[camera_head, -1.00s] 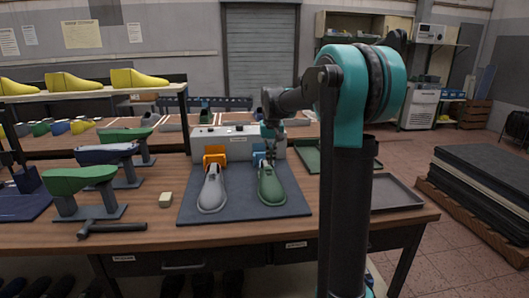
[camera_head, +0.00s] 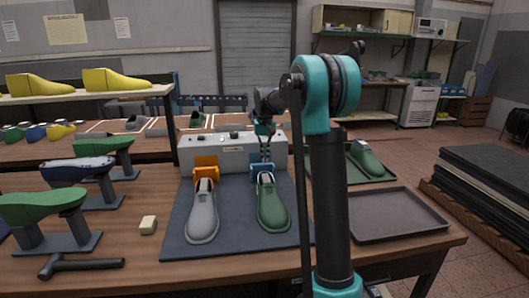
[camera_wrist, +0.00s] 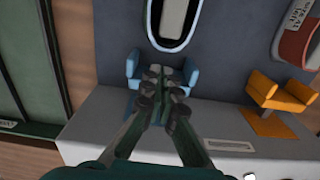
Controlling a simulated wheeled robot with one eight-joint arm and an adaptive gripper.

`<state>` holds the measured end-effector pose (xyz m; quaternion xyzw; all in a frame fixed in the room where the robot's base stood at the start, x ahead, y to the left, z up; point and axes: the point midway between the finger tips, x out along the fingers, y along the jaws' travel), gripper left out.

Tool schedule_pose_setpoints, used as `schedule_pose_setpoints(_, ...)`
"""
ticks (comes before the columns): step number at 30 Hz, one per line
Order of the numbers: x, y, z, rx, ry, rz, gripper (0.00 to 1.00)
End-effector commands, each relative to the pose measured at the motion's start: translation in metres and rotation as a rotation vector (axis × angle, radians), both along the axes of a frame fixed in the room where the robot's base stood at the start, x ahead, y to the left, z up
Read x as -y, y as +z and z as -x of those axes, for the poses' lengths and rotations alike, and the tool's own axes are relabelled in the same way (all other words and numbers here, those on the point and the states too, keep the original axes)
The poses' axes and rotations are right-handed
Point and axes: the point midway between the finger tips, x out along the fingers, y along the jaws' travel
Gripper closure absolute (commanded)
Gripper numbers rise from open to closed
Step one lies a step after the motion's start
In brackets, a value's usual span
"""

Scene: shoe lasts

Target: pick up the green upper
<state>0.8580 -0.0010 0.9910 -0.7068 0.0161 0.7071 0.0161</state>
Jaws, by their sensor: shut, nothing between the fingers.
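A green upper (camera_head: 272,207) lies on the dark mat (camera_head: 237,239), toe toward the front, heel end at a blue clamp (camera_head: 262,172). Another green upper (camera_head: 366,158) sits on the green tray at the right. My gripper (camera_head: 265,156) is shut and empty over the blue clamp, behind the nearer green upper's heel. In the wrist view my fingertips (camera_wrist: 165,75) show between the blue clamp's two jaws (camera_wrist: 191,70). The end of a dark-rimmed upper with a pale opening (camera_wrist: 173,22) is just beyond them. I cannot tell if my fingers touch the clamp.
A grey upper (camera_head: 202,214) lies left of the green one, at an orange clamp (camera_head: 206,168). A pale control box (camera_head: 215,151) stands behind. An empty dark tray (camera_head: 388,214) is at right. Green and blue lasts on stands, a hammer (camera_head: 80,264) and a small block (camera_head: 148,225) are at left.

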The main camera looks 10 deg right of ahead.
Motion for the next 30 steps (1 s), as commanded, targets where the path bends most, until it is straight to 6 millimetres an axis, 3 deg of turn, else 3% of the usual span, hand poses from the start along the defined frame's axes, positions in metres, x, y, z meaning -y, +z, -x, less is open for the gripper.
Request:
schedule_pose_setpoints(6, 0.0, -0.036, 0.0, 0.0, 0.0, 0.0, 1.0)
schedule_pose_setpoints(12, 0.0, -0.053, 0.0, 0.0, 0.0, 0.0, 1.0)
schedule_pose_setpoints(25, 0.0, -0.056, 0.001, 0.0, 0.0, 0.0, 1.0)
schedule_pose_setpoints(30, -0.001, -0.056, 0.015, 0.0, 0.001, 0.0, 1.0)
